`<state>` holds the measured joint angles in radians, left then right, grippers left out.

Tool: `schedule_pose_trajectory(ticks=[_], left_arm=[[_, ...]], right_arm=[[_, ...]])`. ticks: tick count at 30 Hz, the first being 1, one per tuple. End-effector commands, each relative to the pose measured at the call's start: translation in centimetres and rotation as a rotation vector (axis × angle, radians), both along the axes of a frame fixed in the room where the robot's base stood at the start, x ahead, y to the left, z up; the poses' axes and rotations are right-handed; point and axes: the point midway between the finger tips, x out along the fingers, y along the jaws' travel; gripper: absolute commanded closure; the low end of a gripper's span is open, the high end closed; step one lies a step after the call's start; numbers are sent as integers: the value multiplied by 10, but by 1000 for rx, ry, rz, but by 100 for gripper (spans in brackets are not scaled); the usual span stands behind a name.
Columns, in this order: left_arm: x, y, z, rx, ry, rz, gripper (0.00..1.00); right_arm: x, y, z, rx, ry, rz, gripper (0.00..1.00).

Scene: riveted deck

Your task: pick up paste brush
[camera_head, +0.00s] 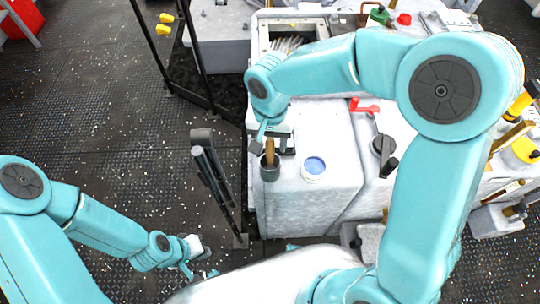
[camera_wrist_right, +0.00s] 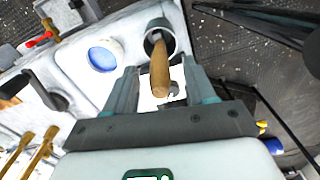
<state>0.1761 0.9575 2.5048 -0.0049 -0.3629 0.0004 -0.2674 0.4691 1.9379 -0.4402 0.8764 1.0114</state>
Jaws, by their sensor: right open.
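The paste brush (camera_head: 269,150) stands in a dark cup (camera_head: 270,172) at the left corner of the white block, its wooden handle up. In the right wrist view the brush handle (camera_wrist_right: 159,72) points towards the camera and rises from the round dark cup (camera_wrist_right: 171,29). My right gripper (camera_head: 270,140) is open above the cup. In the wrist view its two fingers lie either side of the handle, with gaps showing. The bristle end is hidden in the cup. My left gripper (camera_head: 198,274) is low at the left, away from the brush; its jaw opening is unclear.
A blue round lid or pot (camera_head: 314,166) sits right of the cup. A red-handled lever (camera_head: 364,106) and a dark knob lie further right. A dark upright stand (camera_head: 215,175) is close left of the cup. Open deck floor (camera_head: 90,130) extends left.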

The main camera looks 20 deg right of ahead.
Motion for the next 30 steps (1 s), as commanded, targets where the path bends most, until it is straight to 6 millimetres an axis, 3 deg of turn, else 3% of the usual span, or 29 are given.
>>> schedule_pose_trajectory(ticks=[6, 14, 15, 19, 20, 30], left_arm=[[0, 0, 2, 0, 0, 0, 100], [0, 0, 2, 0, 0, 0, 100], [0, 0, 2, 0, 0, 0, 100], [0, 0, 2, 0, 0, 0, 100], [0, 0, 2, 0, 0, 0, 100], [0, 0, 2, 0, 0, 0, 100]], right_arm=[[1, -1, -33, -1, 4, 0, 45], [2, -1, -37, 0, 0, 0, 45], [2, -1, -36, 0, 1, 0, 52], [2, -1, -36, 0, 1, 0, 94], [2, -1, -36, 0, 1, 0, 100], [2, -1, -34, 1, 0, 0, 100]])
